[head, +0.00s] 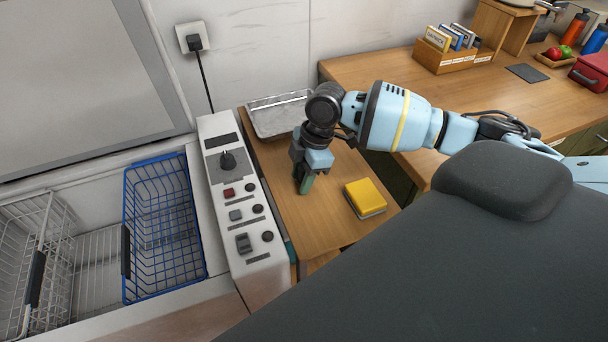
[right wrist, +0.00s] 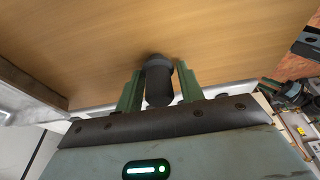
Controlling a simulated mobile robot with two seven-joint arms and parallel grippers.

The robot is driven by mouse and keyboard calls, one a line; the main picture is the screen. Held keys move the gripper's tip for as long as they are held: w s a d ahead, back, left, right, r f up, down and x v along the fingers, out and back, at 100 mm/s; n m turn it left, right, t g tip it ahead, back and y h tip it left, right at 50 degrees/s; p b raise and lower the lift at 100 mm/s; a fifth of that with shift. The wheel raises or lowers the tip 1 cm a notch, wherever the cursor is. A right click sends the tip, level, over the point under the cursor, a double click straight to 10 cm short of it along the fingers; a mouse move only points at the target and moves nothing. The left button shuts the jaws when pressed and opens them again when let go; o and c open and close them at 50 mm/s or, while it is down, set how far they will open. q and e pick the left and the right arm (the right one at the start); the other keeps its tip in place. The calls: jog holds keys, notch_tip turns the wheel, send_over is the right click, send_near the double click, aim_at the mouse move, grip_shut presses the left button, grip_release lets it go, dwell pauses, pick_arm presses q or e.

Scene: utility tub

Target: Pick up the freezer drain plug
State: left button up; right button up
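The freezer drain plug (right wrist: 159,82) is a small dark grey cylinder with a wider rounded end, seen in the right wrist view against the wooden top. The plug is hidden there behind the fingers. My left gripper is out of view.
A yellow sponge (head: 365,198) lies right of my right gripper. A metal tray (head: 278,115) sits behind it. The white control panel (head: 238,200) borders the table on the left, beside a freezer with a blue wire basket (head: 163,230). A longer wooden counter (head: 385,75) stands at the back right.

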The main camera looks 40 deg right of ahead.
aim_at(301, 169)
jog(key=c, duration=0.6)
jog(key=shift+o, duration=0.2)
jog(key=shift+r, duration=0.1)
jog(key=shift+r, duration=0.55)
notch_tip(301, 169, up, 2)
jog(key=shift+r, duration=0.2)
jog(key=s+a, duration=0.1)
jog(key=s, duration=0.4)
jog(key=s+a+r, duration=0.1)
jog(key=s, duration=0.4)
jog(key=s+a, duration=0.1)
jog(key=s, duration=0.4)
jog(key=shift+s+a+r+p, duration=0.15)
jog(key=shift+s+a+p, duration=0.15)
jog(key=shift+p, duration=0.05)
